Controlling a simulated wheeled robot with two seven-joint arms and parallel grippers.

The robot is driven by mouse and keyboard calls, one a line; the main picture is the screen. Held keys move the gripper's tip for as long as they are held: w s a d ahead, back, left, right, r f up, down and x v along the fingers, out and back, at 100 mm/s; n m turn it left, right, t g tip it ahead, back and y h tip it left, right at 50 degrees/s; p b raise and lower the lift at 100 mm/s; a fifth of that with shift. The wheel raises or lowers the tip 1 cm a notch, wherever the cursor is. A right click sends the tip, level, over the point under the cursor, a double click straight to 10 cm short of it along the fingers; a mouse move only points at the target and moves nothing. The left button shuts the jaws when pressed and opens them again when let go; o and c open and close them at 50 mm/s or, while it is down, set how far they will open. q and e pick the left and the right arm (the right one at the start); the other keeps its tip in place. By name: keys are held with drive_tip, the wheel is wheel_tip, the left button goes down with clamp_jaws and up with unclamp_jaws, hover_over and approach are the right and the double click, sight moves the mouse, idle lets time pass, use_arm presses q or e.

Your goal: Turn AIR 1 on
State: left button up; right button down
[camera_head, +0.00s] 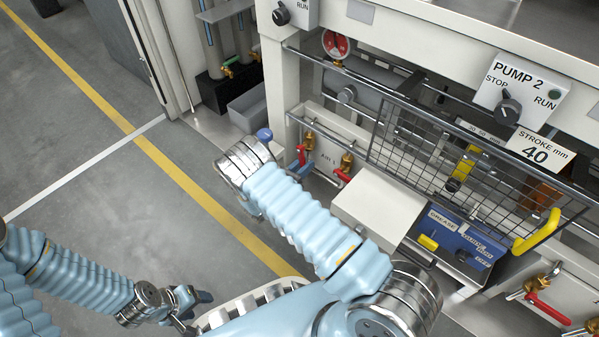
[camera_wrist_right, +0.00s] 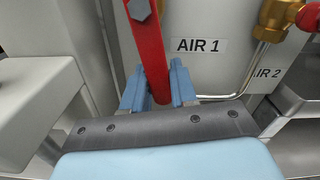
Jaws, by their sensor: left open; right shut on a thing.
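The AIR 1 valve has a red lever (camera_wrist_right: 147,45), which hangs down almost vertical beside the "AIR 1" label (camera_wrist_right: 198,45). In the head view its brass body (camera_head: 309,140) and red lever (camera_head: 301,155) show on the light panel. My right gripper (camera_wrist_right: 158,88) is shut on the lower end of this lever, a blue finger on each side. In the head view the right gripper (camera_head: 299,170) is partly hidden behind my wrist. My left gripper (camera_head: 190,302) is open and empty, low at the left over the floor.
The AIR 2 valve (camera_head: 346,163) with its red lever is close to the right; its label (camera_wrist_right: 267,72) shows in the wrist view. A wire-mesh guard (camera_head: 430,150) and a white box (camera_head: 378,208) are further right. A grey bin (camera_head: 248,107) stands left. The floor (camera_head: 110,190) is clear.

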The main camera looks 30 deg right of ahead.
drive_tip(key=c, duration=1.3)
unclamp_jaws()
drive_tip(key=shift+w+a+f+m+p, duration=0.1)
drive_tip(key=shift+w+a+m+p, duration=0.2)
drive_tip(key=shift+w+m, duration=0.5)
drive_tip(key=o, duration=0.5)
drive_tip(key=shift+s, duration=0.25)
drive_tip(key=shift+c, duration=0.2)
drive_tip(key=shift+v, duration=0.95)
drive_tip(key=shift+s, duration=0.1)
drive_tip(key=v, duration=0.6)
